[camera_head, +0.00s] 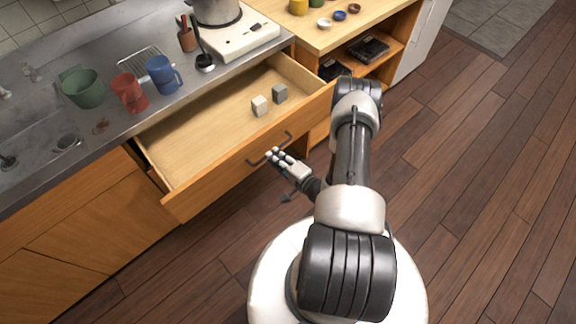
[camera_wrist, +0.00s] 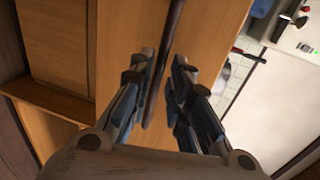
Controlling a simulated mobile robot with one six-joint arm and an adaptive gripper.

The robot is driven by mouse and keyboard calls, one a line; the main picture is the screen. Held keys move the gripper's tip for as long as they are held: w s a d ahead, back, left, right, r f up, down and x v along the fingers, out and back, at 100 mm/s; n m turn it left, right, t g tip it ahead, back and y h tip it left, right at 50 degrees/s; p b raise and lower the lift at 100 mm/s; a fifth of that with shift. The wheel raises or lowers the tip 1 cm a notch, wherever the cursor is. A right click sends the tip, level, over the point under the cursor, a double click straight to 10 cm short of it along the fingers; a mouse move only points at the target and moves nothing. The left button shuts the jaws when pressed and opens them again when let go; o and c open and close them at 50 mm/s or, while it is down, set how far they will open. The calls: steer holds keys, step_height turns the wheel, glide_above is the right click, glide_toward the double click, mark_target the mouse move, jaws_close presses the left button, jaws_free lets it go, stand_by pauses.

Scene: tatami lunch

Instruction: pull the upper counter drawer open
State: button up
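The upper counter drawer (camera_head: 205,145) is pulled well out from the counter. Its wooden front (camera_head: 215,187) carries a dark bar handle (camera_head: 256,161), which also shows in the wrist view (camera_wrist: 173,35). My gripper (camera_head: 273,155) is at the right part of this handle. In the wrist view my gripper (camera_wrist: 160,75) has its two fingers apart, one on each side of the bar. The bar lies close to the left finger, with a gap to the right finger. I cannot tell whether the left finger touches it.
Two small blocks, one cream (camera_head: 259,106) and one grey (camera_head: 280,93), lie in the drawer. Green (camera_head: 83,88), red (camera_head: 129,93) and blue (camera_head: 162,75) mugs stand on the metal counter. An open shelf (camera_head: 385,50) is at the right. The wooden floor (camera_head: 480,170) there is clear.

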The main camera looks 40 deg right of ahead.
steer(key=v, duration=0.8)
steer(key=shift+s, duration=0.2)
